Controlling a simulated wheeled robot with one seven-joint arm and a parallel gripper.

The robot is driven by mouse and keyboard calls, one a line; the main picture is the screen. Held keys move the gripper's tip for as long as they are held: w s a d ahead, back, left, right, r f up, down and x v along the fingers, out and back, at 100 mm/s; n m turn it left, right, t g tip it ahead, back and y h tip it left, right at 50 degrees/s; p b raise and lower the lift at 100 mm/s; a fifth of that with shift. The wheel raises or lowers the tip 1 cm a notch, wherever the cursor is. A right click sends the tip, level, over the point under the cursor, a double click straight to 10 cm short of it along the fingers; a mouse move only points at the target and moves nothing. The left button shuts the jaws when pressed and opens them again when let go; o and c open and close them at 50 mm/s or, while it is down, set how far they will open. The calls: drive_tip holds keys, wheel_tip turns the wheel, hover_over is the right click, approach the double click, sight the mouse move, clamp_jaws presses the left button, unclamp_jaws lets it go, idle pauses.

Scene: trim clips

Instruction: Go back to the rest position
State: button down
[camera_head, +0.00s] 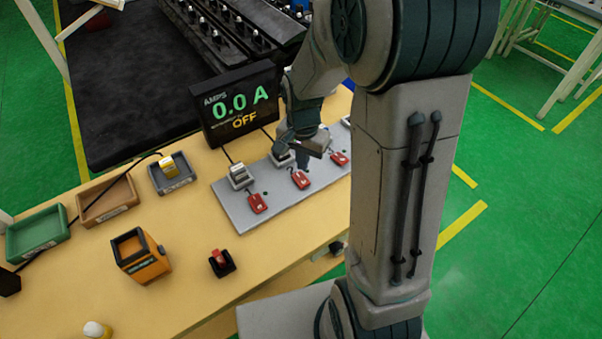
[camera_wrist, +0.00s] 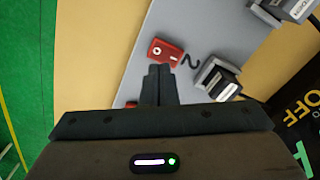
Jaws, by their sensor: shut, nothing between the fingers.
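My gripper (camera_wrist: 159,82) is shut and empty in the wrist view, its two dark fingers together above the grey plate. In the head view my gripper (camera_head: 304,160) is over the grey plate (camera_head: 245,214), partly hidden by my own arm. Red tagged pieces (camera_head: 257,203) and small grey-white blocks (camera_head: 240,176) stand on the plate. In the wrist view a red piece (camera_wrist: 166,53) lies just beyond the fingertips, and a grey-white block (camera_wrist: 218,77) is to their right. I cannot tell how far above the plate the fingers are.
A black display (camera_head: 235,102) reading 0.0 A and OFF stands behind the plate. Green (camera_head: 38,232), brown (camera_head: 107,200) and grey (camera_head: 172,185) trays are at the left. An orange box (camera_head: 140,257) and a black holder with a red piece (camera_head: 221,263) stand in front. Bare table (camera_head: 185,300) lies near them.

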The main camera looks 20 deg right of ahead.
drive_tip(key=shift+r+p, duration=0.45)
drive_tip(key=shift+r, duration=0.5)
drive_tip(key=s+r+n+t, duration=0.3)
drive_tip(key=s+r+n, duration=0.5)
drive_tip(key=s+r, duration=0.6)
drive_tip(key=shift+s+t, duration=0.15)
drive_tip(key=shift+t, duration=0.25)
drive_tip(key=shift+n, duration=0.3)
drive_tip(key=w+f+n+g+b, duration=0.1)
drive_tip(key=w+f+g+b, duration=0.1)
drive_tip(key=w, duration=0.6)
drive_tip(key=w+f+n+g+b, duration=0.1)
drive_tip(key=w+f+b, duration=0.3)
drive_tip(key=w, duration=0.4)
drive_tip(key=shift+w+a+f+n+g+b, duration=0.4)
drive_tip(key=shift+n+b, duration=0.3)
drive_tip(key=shift+b, duration=0.2)
